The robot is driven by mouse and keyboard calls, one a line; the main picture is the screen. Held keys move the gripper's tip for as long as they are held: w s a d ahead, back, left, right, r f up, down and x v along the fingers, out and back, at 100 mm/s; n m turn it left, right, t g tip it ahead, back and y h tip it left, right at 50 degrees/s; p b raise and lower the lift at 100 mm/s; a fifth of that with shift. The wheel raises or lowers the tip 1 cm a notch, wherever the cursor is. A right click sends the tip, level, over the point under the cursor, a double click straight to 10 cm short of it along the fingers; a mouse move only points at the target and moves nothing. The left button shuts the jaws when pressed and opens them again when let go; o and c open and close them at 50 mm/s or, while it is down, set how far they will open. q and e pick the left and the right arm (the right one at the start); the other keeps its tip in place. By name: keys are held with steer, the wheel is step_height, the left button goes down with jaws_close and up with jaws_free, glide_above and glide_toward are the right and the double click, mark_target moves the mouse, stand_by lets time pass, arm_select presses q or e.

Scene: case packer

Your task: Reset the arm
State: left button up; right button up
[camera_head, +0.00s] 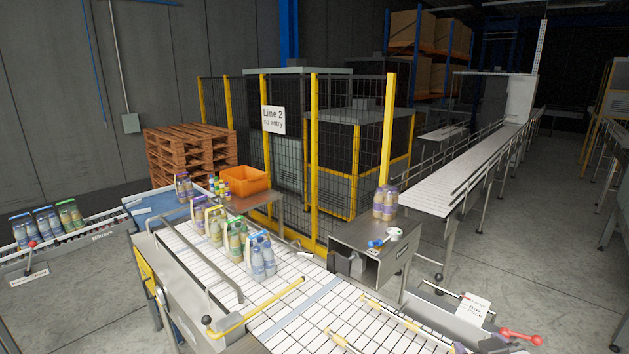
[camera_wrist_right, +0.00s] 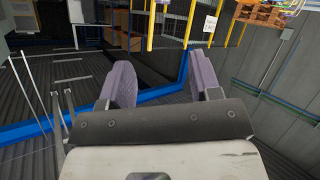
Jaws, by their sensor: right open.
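My right gripper (camera_wrist_right: 167,78) shows in the right wrist view, with two purple-grey finger pads spread well apart. It is open, and nothing is between the pads. Its dark body and pale wrist housing fill the lower middle of that view. Behind the fingers are dark floor, a blue floor-level strip and yellow posts, all apart from the pads. In the head view I cannot clearly make out either gripper among the machine parts. My left gripper does not show in either view.
Bottle packs (camera_head: 236,240) stand on the white conveyor (camera_head: 290,312). An orange crate (camera_head: 246,181), wooden pallets (camera_head: 188,155) and a yellow-posted fence (camera_head: 315,150) stand behind. A red-knobbed lever (camera_head: 520,336) is front right.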

steer(key=s+a+f+g, duration=0.2)
steer(key=s+f+g, duration=0.1)
steer(key=s+f, duration=0.7)
steer(key=s+a+f+g+y, duration=0.1)
steer(key=s+a+f+g, duration=0.1)
steer(key=s+f, duration=0.9)
steer(key=s+a+f+g+y, duration=0.1)
steer(key=s+f+g, duration=0.3)
steer(key=s+f, duration=0.7)
steer(key=shift+s+a+g, duration=0.3)
steer(key=shift+s+a, duration=0.25)
steer(key=shift+a, duration=0.15)
